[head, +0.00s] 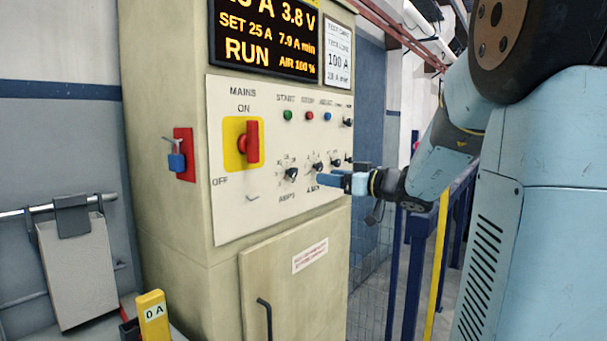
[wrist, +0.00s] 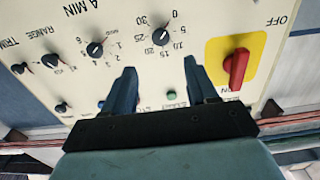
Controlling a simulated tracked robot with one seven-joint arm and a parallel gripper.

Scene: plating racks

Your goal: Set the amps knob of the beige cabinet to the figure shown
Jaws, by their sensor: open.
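The beige cabinet (head: 180,230) stands in the middle of the head view. Its amps knob (head: 291,174) is small and black, on the pale panel right of the red mains switch. In the wrist view the amps knob (wrist: 161,37) shows inside a scale from 0 to 30; its exact pointing is too small to read. My gripper (head: 328,180) is open and empty, right of the amps knob in the head view, in front of the A MIN label. In the wrist view the jaws of my gripper (wrist: 158,64) straddle the line below the knob, apart from it.
The display (head: 265,38) reads SET 25 A and RUN. A white card (head: 338,55) reads 100 A.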

